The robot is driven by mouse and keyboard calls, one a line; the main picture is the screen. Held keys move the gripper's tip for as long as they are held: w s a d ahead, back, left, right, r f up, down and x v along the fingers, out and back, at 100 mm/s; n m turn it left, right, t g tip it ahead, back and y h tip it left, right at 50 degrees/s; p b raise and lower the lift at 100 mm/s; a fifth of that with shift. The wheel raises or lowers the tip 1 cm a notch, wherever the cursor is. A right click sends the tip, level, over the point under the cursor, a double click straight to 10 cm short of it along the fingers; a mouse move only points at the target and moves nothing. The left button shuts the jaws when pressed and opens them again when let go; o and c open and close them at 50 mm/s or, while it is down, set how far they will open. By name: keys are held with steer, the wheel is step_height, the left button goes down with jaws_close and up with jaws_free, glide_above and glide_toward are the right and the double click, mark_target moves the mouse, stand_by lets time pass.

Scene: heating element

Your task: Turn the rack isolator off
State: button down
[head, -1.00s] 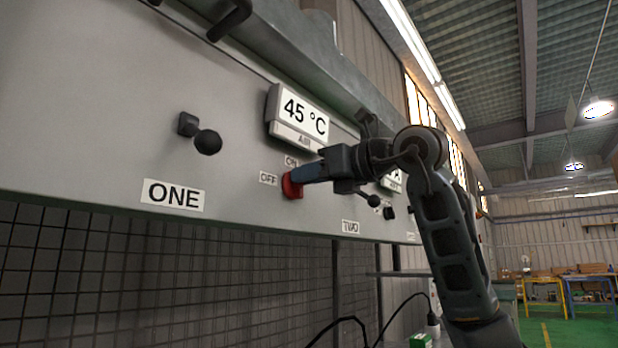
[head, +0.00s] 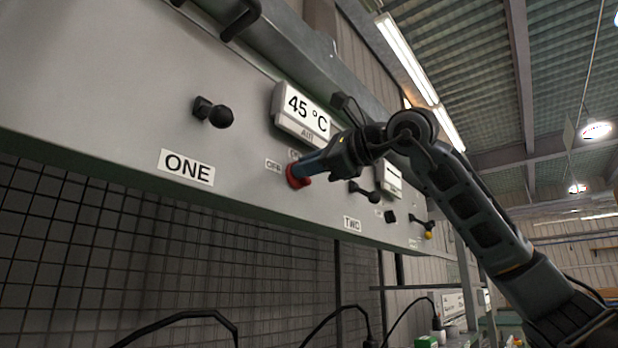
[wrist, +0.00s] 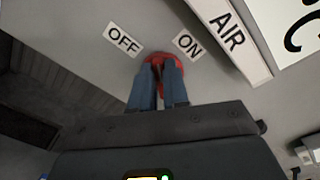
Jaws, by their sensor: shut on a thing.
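The rack isolator is a red knob (head: 295,177) on the grey panel, below the "45 °C AIR" display. It also shows in the wrist view (wrist: 158,58), between an OFF label (wrist: 123,41) on the left and an ON label (wrist: 188,44) on the right. My gripper (head: 302,171) is shut on the red knob, with its two blue fingers (wrist: 157,75) on either side of its grip. The fingers hide much of the knob, so I cannot tell exactly which label it points to.
The display (head: 305,112) is just above my gripper. A black lever with a ball (head: 214,113) sticks out left, above the ONE label (head: 187,167). Another lever (head: 365,191) is close at right, above the TWO label (head: 352,223). Wire mesh (head: 200,270) lies below.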

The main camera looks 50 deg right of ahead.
steer(key=shift+a+f+n+b, duration=0.15)
steer(key=shift+n+b, duration=0.45)
steer(key=shift+n, duration=0.6)
steer(key=shift+d+f+n+b, duration=0.1)
steer(key=shift+f+n+b, duration=0.1)
steer(key=shift+n+b, duration=0.75)
steer(key=shift+a+f+n+b, duration=0.15)
steer(key=shift+n+b, duration=0.15)
steer(key=shift+n, duration=1.15)
steer(key=c, duration=1.1)
jaws_free()
steer(key=s+b, duration=0.1)
steer(key=s, duration=0.6)
steer(key=shift+s+d, duration=0.15)
steer(key=shift+s, duration=0.25)
